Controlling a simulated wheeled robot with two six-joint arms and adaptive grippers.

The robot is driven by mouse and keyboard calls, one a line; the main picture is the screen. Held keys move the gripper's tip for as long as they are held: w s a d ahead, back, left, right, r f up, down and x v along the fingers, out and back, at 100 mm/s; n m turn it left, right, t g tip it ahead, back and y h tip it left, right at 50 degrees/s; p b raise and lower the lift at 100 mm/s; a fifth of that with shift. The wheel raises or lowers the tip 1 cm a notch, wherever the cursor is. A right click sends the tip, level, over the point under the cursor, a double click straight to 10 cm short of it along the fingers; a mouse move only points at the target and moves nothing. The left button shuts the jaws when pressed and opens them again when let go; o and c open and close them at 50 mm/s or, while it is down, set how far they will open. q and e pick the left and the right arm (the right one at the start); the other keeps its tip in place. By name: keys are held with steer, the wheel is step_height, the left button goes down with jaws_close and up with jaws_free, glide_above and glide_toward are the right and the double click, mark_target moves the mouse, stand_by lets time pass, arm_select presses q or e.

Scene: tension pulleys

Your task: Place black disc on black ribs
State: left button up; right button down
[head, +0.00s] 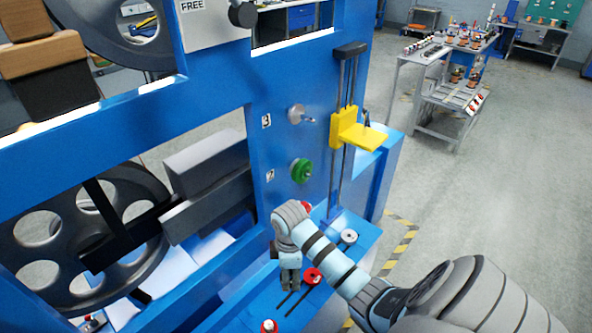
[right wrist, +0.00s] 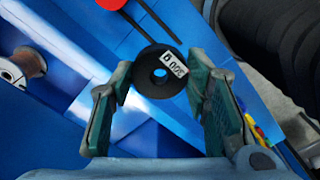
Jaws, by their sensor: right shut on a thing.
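In the right wrist view a black disc (right wrist: 160,71) with a centre hole and a white "500" label sits between the fingertips of my right gripper (right wrist: 160,85), which is shut on it. In the head view my right gripper (head: 289,280) points down over the blue shelf; I cannot clearly make out the disc there. The black ribs (head: 298,301) are thin dark parallel strips on the shelf, just below and right of the gripper. They also show in the right wrist view (right wrist: 134,22), beyond the disc and apart from it. My left gripper is out of view.
A red-and-white spool (head: 268,326) stands at the front.

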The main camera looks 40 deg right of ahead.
steer(key=b, duration=0.1)
glide_above(291, 303)
step_height(291, 303, down, 6)
steer(key=f, duration=0.1)
steer(key=f+b, duration=0.1)
steer(key=f, duration=0.3)
steer(key=shift+w+b, duration=0.25)
steer(key=shift+b, duration=0.1)
step_height(291, 303, down, 3)
steer(key=shift+s+r+b, duration=0.1)
steer(key=shift+s+b, duration=0.05)
steer(key=shift+b, duration=0.5)
steer(key=shift+s+f, duration=0.1)
steer(key=shift+f, duration=0.25)
steer(key=shift+r, duration=0.1)
steer(key=c, duration=0.9)
jaws_free()
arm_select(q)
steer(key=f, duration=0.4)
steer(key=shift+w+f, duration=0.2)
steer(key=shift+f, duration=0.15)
